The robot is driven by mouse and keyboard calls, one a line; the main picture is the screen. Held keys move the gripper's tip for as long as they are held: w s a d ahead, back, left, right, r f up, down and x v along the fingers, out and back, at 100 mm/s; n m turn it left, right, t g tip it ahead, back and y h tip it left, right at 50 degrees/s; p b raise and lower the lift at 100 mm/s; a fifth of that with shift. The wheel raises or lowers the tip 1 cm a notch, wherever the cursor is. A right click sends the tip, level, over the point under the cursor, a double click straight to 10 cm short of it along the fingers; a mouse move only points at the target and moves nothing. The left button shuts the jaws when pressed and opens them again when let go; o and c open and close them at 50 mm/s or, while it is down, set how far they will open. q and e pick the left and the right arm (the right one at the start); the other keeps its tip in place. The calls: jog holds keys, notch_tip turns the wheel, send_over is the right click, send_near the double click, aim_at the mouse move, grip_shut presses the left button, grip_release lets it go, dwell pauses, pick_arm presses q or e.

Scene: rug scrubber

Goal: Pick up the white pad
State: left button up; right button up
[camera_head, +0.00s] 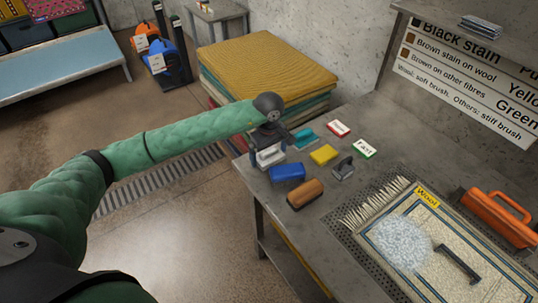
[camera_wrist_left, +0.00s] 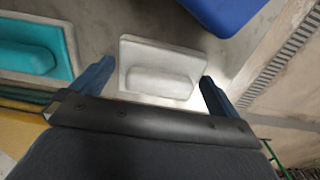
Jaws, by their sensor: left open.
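The white pad (camera_head: 270,157) lies at the near left corner of the grey bench, partly covered by my gripper in the head view. In the left wrist view the white pad (camera_wrist_left: 160,60) shows as a pale rectangular base with a raised grip block. My left gripper (camera_head: 268,144) is above the pad, open and empty. In the left wrist view the left gripper's (camera_wrist_left: 155,82) blue fingers stand on either side of the pad's grip block. The frames do not show clearly whether they touch it. My right gripper is not in view.
A teal pad (camera_head: 303,138), yellow pad (camera_head: 324,154), blue brush (camera_head: 287,173), brown brush (camera_head: 305,194) and grey-handled tool (camera_head: 343,169) sit close by. A rug (camera_head: 465,285) with foam lies to the right.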

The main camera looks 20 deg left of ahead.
pick_arm(q)
jog(key=c, duration=0.7)
jog(key=shift+r, duration=0.15)
